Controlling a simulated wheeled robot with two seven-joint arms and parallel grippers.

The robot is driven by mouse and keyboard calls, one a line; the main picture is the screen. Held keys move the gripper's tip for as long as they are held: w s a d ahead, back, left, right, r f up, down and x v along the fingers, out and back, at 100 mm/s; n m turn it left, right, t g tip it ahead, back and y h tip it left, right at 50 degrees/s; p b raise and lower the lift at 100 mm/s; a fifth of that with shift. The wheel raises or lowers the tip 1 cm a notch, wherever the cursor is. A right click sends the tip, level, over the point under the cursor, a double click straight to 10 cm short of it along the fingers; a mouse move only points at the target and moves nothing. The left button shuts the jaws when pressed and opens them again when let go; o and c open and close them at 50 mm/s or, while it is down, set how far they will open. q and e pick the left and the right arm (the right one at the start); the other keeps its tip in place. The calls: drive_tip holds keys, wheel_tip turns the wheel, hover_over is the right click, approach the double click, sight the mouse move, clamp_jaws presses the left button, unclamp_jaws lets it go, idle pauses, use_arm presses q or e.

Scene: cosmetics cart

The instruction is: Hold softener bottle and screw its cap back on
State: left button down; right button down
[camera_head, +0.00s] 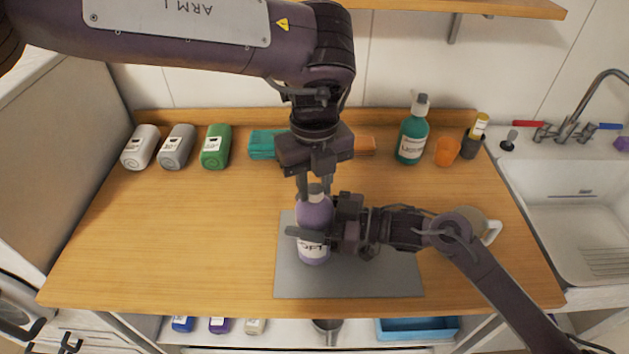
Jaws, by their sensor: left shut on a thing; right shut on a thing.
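The purple softener bottle (314,214) stands upright on the left part of the grey mat (390,284). Its label is partly covered by a finger of my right gripper (318,236). My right gripper comes in from the right and is shut around the bottle's body. The grey cap (315,189) is at the top of the bottle. My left gripper (315,188) points down from above and is shut on the cap. The cap sits at the bottle's neck; I cannot tell whether it is threaded on.
A teal pump bottle (412,138) and orange cup (447,151) stand back right. A white mug (490,232) is partly behind my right arm. The left counter is clear.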

use_arm(q)
drive_tip(key=m, duration=0.8)
drive_tip(key=shift+m, duration=0.4)
drive_tip(key=c, duration=1.1)
unclamp_jaws()
drive_tip(key=shift+r, duration=2.25)
drive_tip(key=shift+c, duration=0.5)
